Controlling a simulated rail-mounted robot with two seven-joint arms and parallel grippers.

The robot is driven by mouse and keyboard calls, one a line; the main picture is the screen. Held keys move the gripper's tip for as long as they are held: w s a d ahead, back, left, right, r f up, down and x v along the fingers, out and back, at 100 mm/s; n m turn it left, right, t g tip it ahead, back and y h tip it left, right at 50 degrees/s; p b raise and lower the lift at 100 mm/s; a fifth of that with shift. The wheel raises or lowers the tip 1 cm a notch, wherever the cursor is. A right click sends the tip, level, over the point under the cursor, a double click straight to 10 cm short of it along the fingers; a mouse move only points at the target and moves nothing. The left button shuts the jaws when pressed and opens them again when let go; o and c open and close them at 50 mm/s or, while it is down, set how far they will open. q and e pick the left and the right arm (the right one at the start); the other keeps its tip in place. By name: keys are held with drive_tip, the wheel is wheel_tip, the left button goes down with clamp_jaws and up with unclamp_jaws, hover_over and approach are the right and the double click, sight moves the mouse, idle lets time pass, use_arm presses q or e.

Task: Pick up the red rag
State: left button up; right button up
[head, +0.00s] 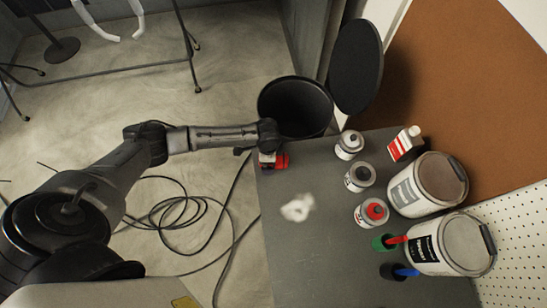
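My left arm reaches in from the left, and its gripper (260,150) is over the far left corner of the grey table (310,260). A small red thing (282,161) lies at that corner, just below and beside the gripper. It may be the red rag, but it is too small and too covered to be sure. I cannot tell whether the gripper touches it or how far its fingers are apart. A crumpled white cloth-like thing (298,208) lies on the table nearer to me. My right gripper is out of view.
A black bin (295,108) stands beyond the table, with a round black lid (355,66) beside it. Small cans (360,177), a red-and-white container (404,144), paint buckets (428,185) and brushes (391,242) crowd the right side. Cables (185,215) lie on the floor at left.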

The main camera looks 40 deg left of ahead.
use_arm(q)
drive_tip(key=shift+c, duration=0.3)
drive_tip(key=shift+c, duration=1.4)
drive_tip(key=c, duration=0.6)
drive_tip(key=shift+c, duration=0.2)
drive_tip(key=shift+r, duration=0.4)
wheel_tip(320, 180, up, 4)
drive_tip(key=shift+w+d+f+p, duration=0.1)
drive_tip(key=shift+d+p, duration=0.05)
drive_tip(key=shift+p, duration=0.7)
drive_tip(key=d+r, duration=0.3)
drive_tip(key=d, duration=0.2)
drive_tip(key=w+d+r+p, duration=0.1)
drive_tip(key=d+r, duration=0.2)
drive_tip(key=d, duration=0.3)
drive_tip(key=shift+d+r+p, duration=0.15)
drive_tip(key=shift+d+p, duration=0.05)
drive_tip(key=shift+p, duration=0.1)
drive_tip(key=shift+w, duration=0.15)
